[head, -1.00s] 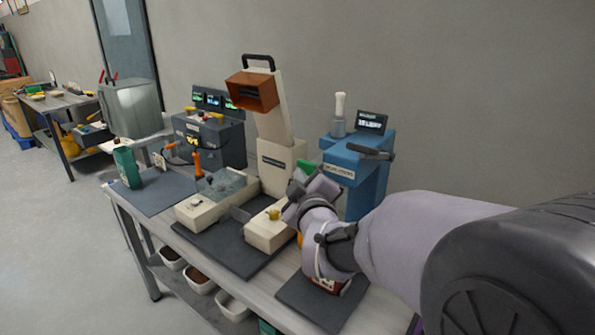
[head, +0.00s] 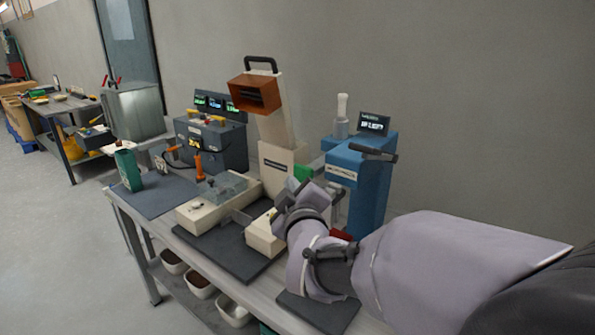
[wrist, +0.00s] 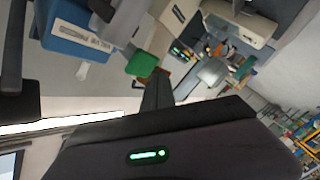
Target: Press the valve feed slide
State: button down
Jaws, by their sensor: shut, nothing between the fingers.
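A blue bench machine (head: 368,185) stands at the right of the bench, with a white label and a dark handle (head: 372,151) on top. The machine also shows at upper left in the wrist view (wrist: 72,22). A small green block (head: 303,173) is at its left side; it also shows in the wrist view (wrist: 142,64). I cannot tell for sure which part is the valve feed slide. My gripper (head: 291,190) is shut and empty, in front of the green block and left of the blue machine. I cannot tell whether it touches anything.
A cream bucket elevator (head: 275,130) with an orange spout stands behind my gripper. Its cream base boxes (head: 205,210) lie to the left. A grey console (head: 215,140) stands further left. A red item (head: 341,235) is partly hidden behind my arm.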

jog(key=s+a, duration=0.2)
jog(key=s, duration=0.1)
jog(key=shift+s+a, duration=0.3)
jog(key=shift+a, duration=0.1)
dwell(0.4)
